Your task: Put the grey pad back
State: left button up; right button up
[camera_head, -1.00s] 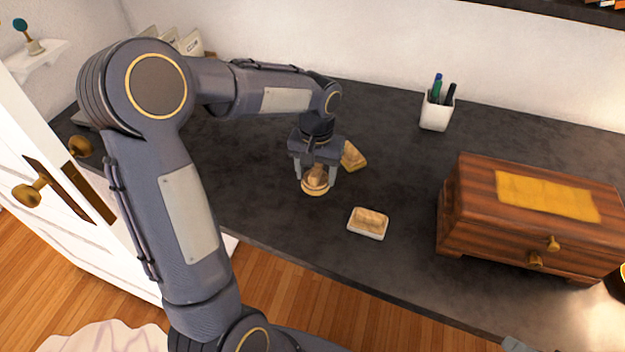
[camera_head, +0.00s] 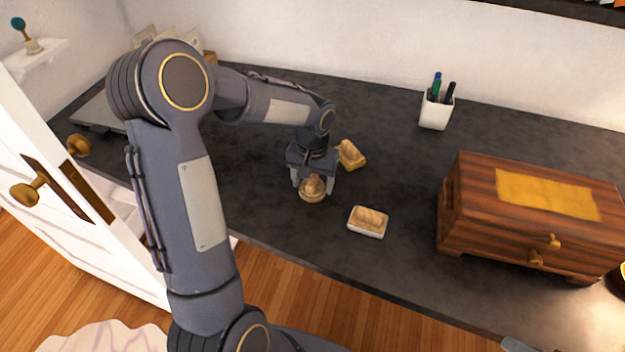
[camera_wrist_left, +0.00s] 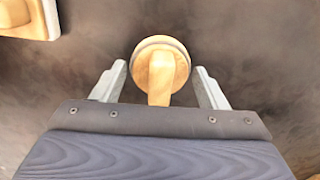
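Three small wooden-handled blocks lie on the dark counter. The round block (camera_head: 312,194) is under my left gripper (camera_head: 311,187); in the left wrist view the round block (camera_wrist_left: 161,66) has a tan top and a thin greyish rim. The gripper's fingers are open, one on each side of its handle, with gaps visible. A rectangular block (camera_head: 368,222) with a pale whitish lower edge lies to the right and nearer. A yellowish rectangular block (camera_head: 351,156) lies behind the gripper. I cannot tell for certain which one is the grey pad.
A wooden chest (camera_head: 535,222) with a yellow cloth on top stands at the right. A white pen cup (camera_head: 436,110) stands at the back. An open white door (camera_head: 60,215) with brass knobs is at the left. The counter between the blocks and the chest is clear.

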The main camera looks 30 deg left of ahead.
aim_at(312, 179)
pick_arm(q)
jog(key=shift+o, duration=1.1)
jog(key=shift+r, duration=0.25)
notch_tip(312, 179, up, 12)
jog(key=p, duration=0.1)
jog(key=s+d+t+h, duration=0.2)
jog(key=s+d, duration=0.1)
jog(key=s, duration=0.8)
jog(key=s+d+m+t+h, duration=0.1)
jog(key=s+d+t, duration=0.2)
jog(key=s, duration=0.8)
jog(key=shift+d+r+t+h, duration=0.2)
jog(key=shift+d+t+h, duration=0.15)
jog(key=shift+d, duration=0.3)
jog(key=shift+s, duration=0.1)
